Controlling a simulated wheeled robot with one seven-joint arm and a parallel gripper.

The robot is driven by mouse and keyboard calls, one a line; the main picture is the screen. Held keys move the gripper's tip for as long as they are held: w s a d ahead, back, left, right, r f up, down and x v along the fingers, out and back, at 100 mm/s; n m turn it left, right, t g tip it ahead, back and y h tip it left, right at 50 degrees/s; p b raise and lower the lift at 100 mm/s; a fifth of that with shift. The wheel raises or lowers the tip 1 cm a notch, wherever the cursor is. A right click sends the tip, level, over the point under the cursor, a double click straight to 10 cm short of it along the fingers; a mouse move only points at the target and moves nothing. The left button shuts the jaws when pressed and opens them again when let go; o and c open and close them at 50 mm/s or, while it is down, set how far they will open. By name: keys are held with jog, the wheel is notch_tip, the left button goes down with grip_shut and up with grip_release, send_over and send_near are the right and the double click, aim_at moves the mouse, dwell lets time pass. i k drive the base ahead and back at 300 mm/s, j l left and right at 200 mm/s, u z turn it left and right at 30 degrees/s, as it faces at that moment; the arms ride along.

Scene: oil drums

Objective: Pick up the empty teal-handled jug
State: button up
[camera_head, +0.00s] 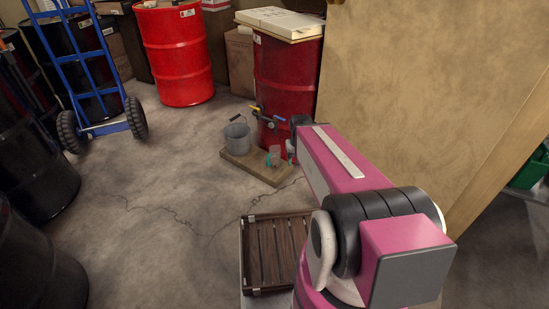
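A small clear jug with a teal handle (274,157) stands on a low wooden platform (240,166) in front of a red drum with a tap. It looks empty, but it is too small to be sure. Just to its right, a small pale item (291,148) shows beside my pink arm; I cannot tell what it is. My arm reaches forward from the lower right, and its far dark joint lies near the drum's right side. My gripper cannot be made out; the arm hides the space behind it.
A grey metal bucket (237,136) stands left of the jug on the platform. The red tapped drum (285,75) carries a pale board. A slatted wooden crate (270,254) is nearer. A tan wall (430,90) closes the right. Open concrete floor lies left, before a blue hand truck (85,65).

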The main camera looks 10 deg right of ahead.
aim_at(273, 160)
jog(key=i+j, duration=0.1)
jog(key=j, duration=0.3)
jog(key=i+j, duration=0.1)
jog(key=j, duration=0.35)
jog(key=i+j, duration=0.15)
jog(key=j, duration=0.25)
jog(key=i+j, duration=0.1)
jog(key=j, duration=0.35)
jog(key=z, duration=0.05)
